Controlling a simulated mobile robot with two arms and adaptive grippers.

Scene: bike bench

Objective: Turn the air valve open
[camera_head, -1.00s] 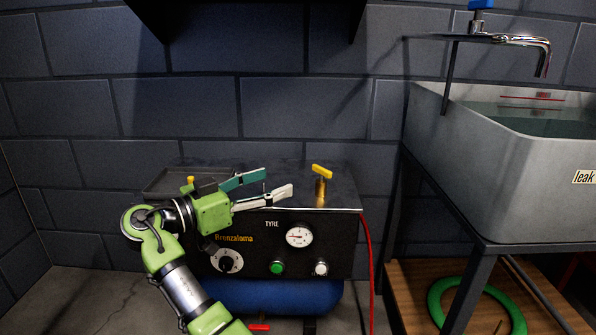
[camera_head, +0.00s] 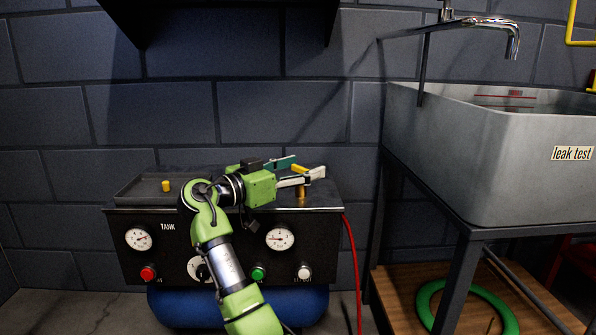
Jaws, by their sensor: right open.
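The air valve (camera_head: 301,193) stands on the compressor's top at its right end. It has a brass body and a yellow lever handle, partly covered by my gripper. My right gripper (camera_head: 302,167) is open, one finger teal and one pale. Its fingertips are at the handle. The pale finger passes in front of it and the teal finger lies behind. I cannot tell whether either finger touches it. My left gripper is not in view.
The compressor's black panel (camera_head: 170,265) carries gauges and buttons, partly hidden by my arm. A yellow knob (camera_head: 166,186) is on its top left. A red hose (camera_head: 355,270) hangs at its right. A grey sink (camera_head: 480,160) stands to the right, with a green ring (camera_head: 470,292) below.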

